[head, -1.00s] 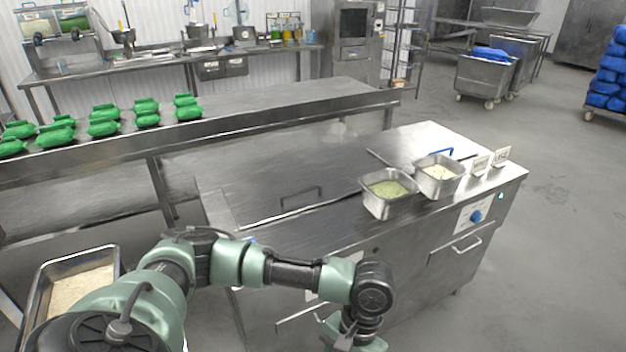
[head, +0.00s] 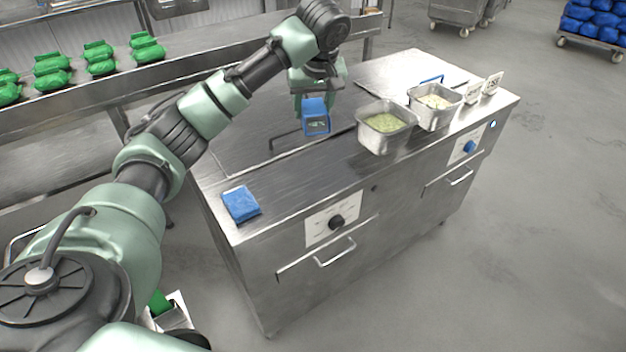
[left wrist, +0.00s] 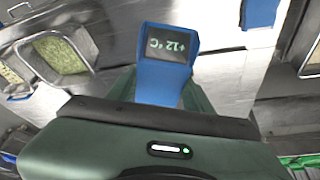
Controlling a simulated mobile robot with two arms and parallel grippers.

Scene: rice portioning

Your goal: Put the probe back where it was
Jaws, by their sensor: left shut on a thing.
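The probe (head: 316,118) is a blue handheld thermometer with a display. My left gripper (head: 318,95) is shut on it and holds it above the steel counter, left of the pan of green food (head: 386,127). In the left wrist view the probe (left wrist: 160,82) sits between the fingers, and its display reads +12 °C. I cannot make out its tip. The pan of green food also shows in the left wrist view (left wrist: 85,36). My right gripper is not in view.
A second pan (head: 435,105) with pale food stands beside the first, with small signs (head: 483,87) behind it. A raised lid handle (head: 284,140) is near the probe. The counter's front middle is clear.

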